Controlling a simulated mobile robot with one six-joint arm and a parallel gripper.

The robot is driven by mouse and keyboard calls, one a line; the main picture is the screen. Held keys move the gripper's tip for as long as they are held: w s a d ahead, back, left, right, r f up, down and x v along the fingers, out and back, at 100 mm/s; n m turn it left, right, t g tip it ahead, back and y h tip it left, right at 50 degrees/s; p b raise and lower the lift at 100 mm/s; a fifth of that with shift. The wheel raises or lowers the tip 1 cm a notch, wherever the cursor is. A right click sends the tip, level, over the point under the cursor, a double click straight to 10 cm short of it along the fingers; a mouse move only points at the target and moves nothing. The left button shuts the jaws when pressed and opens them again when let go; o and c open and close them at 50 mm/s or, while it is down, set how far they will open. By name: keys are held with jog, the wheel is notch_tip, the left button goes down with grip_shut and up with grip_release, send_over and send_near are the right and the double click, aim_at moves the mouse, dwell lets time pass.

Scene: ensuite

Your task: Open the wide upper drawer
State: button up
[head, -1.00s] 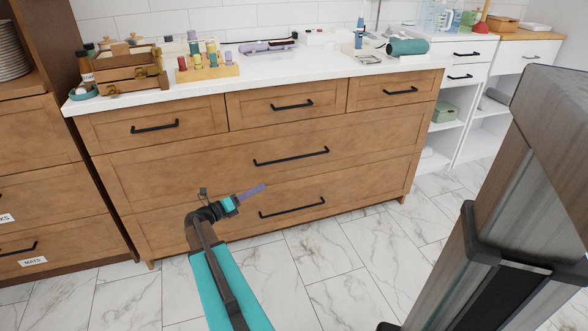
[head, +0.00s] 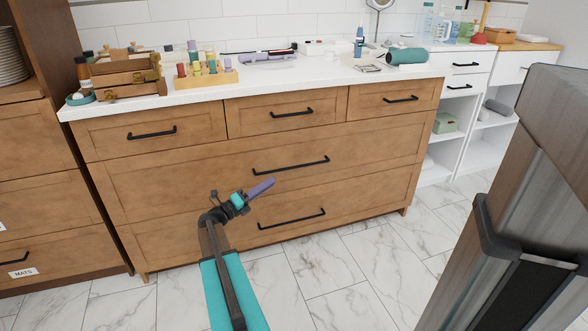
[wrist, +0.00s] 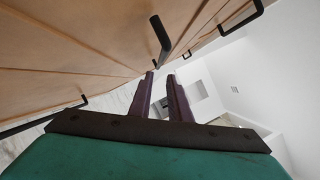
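The wide upper drawer (head: 215,178) is the middle row of a wooden dresser and looks shut. Its long black bar handle (head: 291,165) is in the middle of its front. My gripper (head: 262,187) is in front of the dresser, just below and left of that handle in the head view, apart from it. In the wrist view my gripper's two purple fingers (wrist: 162,98) stand apart with nothing between them. A black handle (wrist: 162,40) is close above the fingers there; I cannot tell for sure which drawer it belongs to.
A wide lower drawer with a handle (head: 291,219) is below, and three small drawers (head: 285,113) are above. The white countertop (head: 290,76) holds a wooden crate (head: 125,76), bottles and a teal cylinder (head: 406,56). Marble floor (head: 320,270) in front is clear.

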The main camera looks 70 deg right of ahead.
aim_at(294, 167)
jog(key=b+x, duration=0.4)
jog(key=x, duration=0.9)
jog(key=shift+c, duration=0.3)
grip_shut()
jog(key=shift+d, duration=0.1)
